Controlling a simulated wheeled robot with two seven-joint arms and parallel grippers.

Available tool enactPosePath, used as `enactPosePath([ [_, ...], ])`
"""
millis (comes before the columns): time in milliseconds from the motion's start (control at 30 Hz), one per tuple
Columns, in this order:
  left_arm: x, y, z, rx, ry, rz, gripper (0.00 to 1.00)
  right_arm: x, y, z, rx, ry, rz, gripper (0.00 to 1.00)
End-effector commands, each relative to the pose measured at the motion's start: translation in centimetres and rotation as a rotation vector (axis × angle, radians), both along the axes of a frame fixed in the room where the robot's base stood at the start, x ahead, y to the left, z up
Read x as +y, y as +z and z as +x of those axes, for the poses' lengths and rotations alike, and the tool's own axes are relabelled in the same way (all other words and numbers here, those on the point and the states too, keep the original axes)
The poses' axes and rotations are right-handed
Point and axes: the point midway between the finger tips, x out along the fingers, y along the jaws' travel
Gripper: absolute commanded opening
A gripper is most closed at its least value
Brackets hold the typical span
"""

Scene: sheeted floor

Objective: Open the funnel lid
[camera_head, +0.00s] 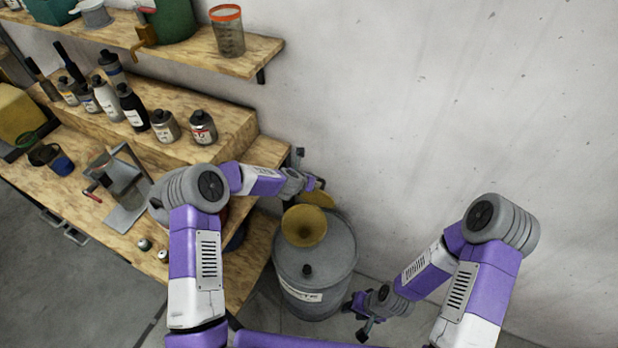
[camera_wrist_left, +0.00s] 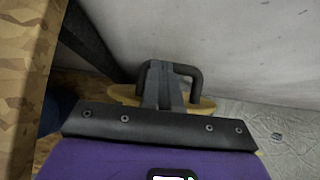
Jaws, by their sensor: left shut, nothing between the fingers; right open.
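The yellow funnel (camera_head: 303,228) sits on top of a grey drum (camera_head: 315,262), its round mouth uncovered in the head view. Its yellow lid (camera_head: 320,200) stands raised behind the mouth, toward the wall. My left gripper (camera_head: 317,183) is at the lid's far side, partly hidden by its own arm. In the left wrist view, the left gripper (camera_wrist_left: 163,68) has its fingers shut and empty, beside a dark bent handle (camera_wrist_left: 192,78) on the lid (camera_wrist_left: 126,93). Contact between them is unclear. My right gripper (camera_head: 360,318) is open and empty, low to the right of the drum.
A wooden workbench (camera_head: 90,205) with bottles and cans stands left of the drum. A shelf (camera_head: 115,32) is above it. A concrete wall (camera_head: 430,100) is close behind the drum. Some floor is clear right of the drum.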

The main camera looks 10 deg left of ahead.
Motion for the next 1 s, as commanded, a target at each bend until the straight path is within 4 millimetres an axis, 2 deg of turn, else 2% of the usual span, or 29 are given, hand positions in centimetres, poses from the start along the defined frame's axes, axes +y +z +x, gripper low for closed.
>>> enactPosePath([
  [167,0.2,0.6,-0.5,0.000,0.000,-0.001,0.00,0.0,0.0,0.0,0.000,0.000,0.000,0.40],
  [500,1.3,4.0,-3.9,-0.001,0.001,0.000,0.00,0.0,-0.2,0.0,0.000,0.000,0.000,0.40],
  [700,1.7,5.1,-5.0,0.000,0.001,0.000,0.00,0.0,-0.2,0.0,0.000,0.000,0.000,0.40],
  [867,1.7,5.1,-5.3,0.001,-0.007,0.006,0.00,0.0,-0.2,0.0,0.000,0.000,0.000,0.40],
  [1000,1.4,3.0,-7.1,0.007,-0.136,0.113,0.00,0.0,-0.4,0.0,0.000,0.000,0.000,0.40],
])
